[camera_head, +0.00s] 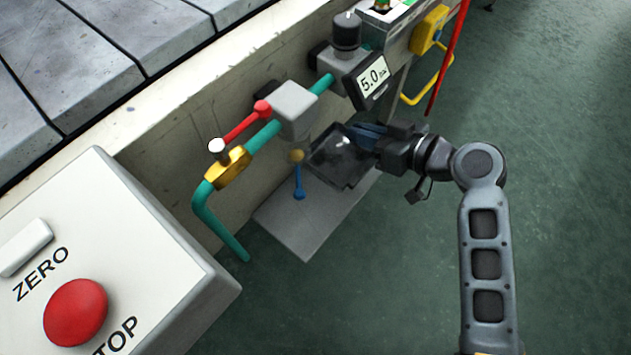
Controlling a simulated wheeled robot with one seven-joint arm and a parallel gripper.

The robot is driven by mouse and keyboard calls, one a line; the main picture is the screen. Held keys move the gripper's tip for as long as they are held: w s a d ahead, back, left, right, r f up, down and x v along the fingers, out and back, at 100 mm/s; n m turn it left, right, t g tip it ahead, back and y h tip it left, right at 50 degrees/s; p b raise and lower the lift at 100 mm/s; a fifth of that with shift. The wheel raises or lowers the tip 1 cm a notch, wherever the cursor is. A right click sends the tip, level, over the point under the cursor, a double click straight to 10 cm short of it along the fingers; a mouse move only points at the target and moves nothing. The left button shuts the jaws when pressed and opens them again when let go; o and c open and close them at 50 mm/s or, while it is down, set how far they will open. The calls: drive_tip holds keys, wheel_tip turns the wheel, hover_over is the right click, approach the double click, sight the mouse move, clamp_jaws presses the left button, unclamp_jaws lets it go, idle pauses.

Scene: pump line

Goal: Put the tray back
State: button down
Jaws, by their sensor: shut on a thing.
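A dark, shallow tray (338,164) is in the head view, right of centre, over a light grey plate (302,228). My gripper (372,141) reaches in from the right and is shut on the tray's right side. The fingertips are dark and small here, so their exact grip on the edge is hard to see. The tray looks roughly level and empty. I cannot tell whether it touches the plate or hangs above it. A brass fitting with a blue handle (299,188) is just left of the tray.
A teal pipe (208,214) with a yellow valve (228,167) and red lever (246,125) runs along the wall to a grey block (295,108). A display reading 5.0 (373,80) is above the tray. A control box (105,260) fills the lower left. Green floor is clear at right.

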sight(337, 169)
drive_tip(key=s+a+f, duration=0.1)
drive_tip(key=a, duration=0.1)
drive_tip(key=s+a+f+b, duration=0.1)
drive_tip(key=a+f, duration=0.1)
drive_tip(key=s+a+f, duration=0.1)
drive_tip(key=s+a, duration=0.1)
drive_tip(key=shift+a+f, duration=0.2)
drive_tip(key=shift+f, duration=0.1)
wheel_tip(337, 169, down, 4)
drive_tip(key=shift+f+b, duration=0.1)
drive_tip(key=shift+b, duration=0.9)
drive_tip(key=c, duration=1.2)
unclamp_jaws()
drive_tip(key=shift+c, duration=0.2)
drive_tip(key=shift+r, duration=0.25)
drive_tip(key=p+v, duration=0.2)
drive_tip(key=v, duration=1)
drive_tip(key=shift+p, duration=0.3)
